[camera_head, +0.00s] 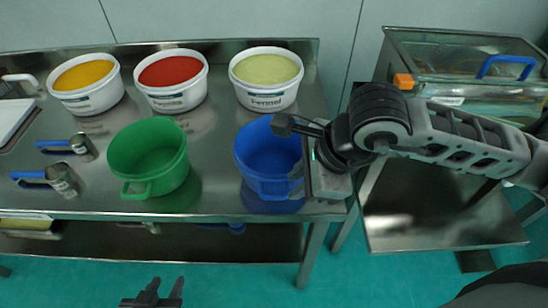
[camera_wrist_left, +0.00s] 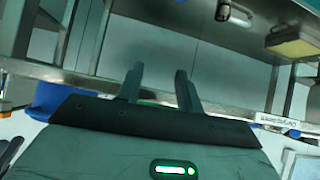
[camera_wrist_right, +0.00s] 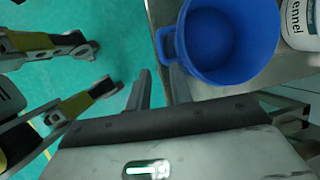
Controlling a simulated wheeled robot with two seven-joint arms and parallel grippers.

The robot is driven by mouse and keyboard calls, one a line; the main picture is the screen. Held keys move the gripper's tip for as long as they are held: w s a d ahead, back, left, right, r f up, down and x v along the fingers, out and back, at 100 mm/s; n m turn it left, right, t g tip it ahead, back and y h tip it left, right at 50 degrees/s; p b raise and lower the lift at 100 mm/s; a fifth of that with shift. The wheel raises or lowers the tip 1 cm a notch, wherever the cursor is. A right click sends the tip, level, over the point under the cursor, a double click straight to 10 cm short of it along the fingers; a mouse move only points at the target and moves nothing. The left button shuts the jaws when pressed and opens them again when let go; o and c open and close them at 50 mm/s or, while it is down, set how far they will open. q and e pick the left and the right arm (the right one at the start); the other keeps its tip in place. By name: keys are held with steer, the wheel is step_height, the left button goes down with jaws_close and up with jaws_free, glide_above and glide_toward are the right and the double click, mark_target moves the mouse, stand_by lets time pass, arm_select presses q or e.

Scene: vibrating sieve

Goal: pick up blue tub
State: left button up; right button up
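The blue tub (camera_head: 258,155) stands upright on the steel table near its right end. It also shows large in the right wrist view (camera_wrist_right: 240,45), with its handle (camera_wrist_right: 163,45) on the left side. My right gripper (camera_head: 290,150) reaches in from the right and partly covers the tub's right side. Its fingers (camera_wrist_right: 160,85) are apart and empty, with the tips close to the handle; I cannot tell whether they touch the tub. My left gripper (camera_head: 165,286) is open and empty in front of the table, low in the head view; its fingers also show apart in the left wrist view (camera_wrist_left: 160,82).
A green tub (camera_head: 150,160) stands left of the blue one. Yellow (camera_head: 87,88), red (camera_head: 172,82) and fennel (camera_head: 266,82) buckets line the back. Two metal scoops with blue handles (camera_head: 48,180) lie at left. A steel cart (camera_head: 440,215) stands right.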

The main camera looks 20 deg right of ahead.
mark_target(280, 196)
steer(key=p+x, duration=0.1)
steer(key=x, duration=1)
steer(key=shift+d+p, duration=0.15)
steer(key=shift+p, duration=0.2)
steer(key=shift+c, duration=0.3)
jaws_close()
